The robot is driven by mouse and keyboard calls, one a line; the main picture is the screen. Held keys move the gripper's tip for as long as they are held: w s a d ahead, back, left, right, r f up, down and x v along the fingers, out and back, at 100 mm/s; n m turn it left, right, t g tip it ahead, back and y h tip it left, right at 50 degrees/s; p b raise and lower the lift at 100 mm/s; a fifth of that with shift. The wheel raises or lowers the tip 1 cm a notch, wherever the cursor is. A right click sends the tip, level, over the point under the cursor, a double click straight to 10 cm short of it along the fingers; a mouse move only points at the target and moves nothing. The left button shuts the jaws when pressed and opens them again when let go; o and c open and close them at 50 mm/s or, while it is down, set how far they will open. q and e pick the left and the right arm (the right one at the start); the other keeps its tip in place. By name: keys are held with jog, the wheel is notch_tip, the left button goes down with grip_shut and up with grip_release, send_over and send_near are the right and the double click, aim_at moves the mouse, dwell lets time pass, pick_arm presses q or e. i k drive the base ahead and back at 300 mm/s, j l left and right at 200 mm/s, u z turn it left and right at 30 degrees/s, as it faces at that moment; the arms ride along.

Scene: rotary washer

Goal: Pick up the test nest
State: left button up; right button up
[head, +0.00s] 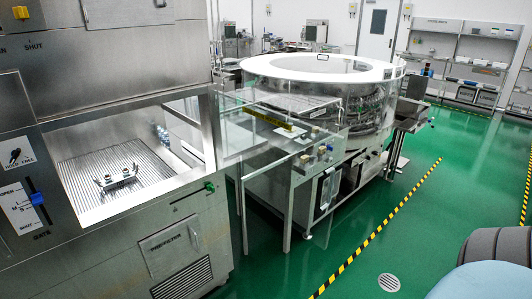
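A small metal fixture with dark round knobs, which looks like the test nest (117,178), sits on the ribbed metal floor (75,178) inside the open chamber of the steel machine at the left. It lies near the middle of that floor, apart from the chamber walls. Its finer shape is too small to tell. Neither of my grippers is in view.
The steel machine's front (110,255) has a blue gate lever (38,199) left of the opening. A large round glass-walled machine (320,95) stands beyond, with a glass-topped side table (280,140).

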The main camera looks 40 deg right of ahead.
aim_at(118, 181)
jog(key=l, duration=0.6)
jog(key=l+u, duration=0.15)
jog(key=l, duration=1.05)
jog(key=k+l+u, duration=0.1)
jog(key=l, duration=0.5)
jog(key=k+l, duration=0.1)
jog(key=l, duration=0.5)
jog(key=l+u, duration=0.15)
jog(key=l, duration=0.4)
jog(key=k+l, duration=0.15)
jog(key=l, duration=0.45)
jog(key=j+u, duration=0.1)
jog(key=u, duration=0.8)
jog(key=i+j+u, duration=0.1)
jog(key=u, duration=0.35)
jog(key=i+u, duration=0.1)
jog(key=u, duration=0.8)
jog(key=i+z, duration=0.15)
jog(key=i, duration=0.35)
jog(key=i+j+z, duration=0.2)
jog(key=i, duration=0.25)
jog(key=i+j+z, duration=0.15)
jog(key=i, duration=0.35)
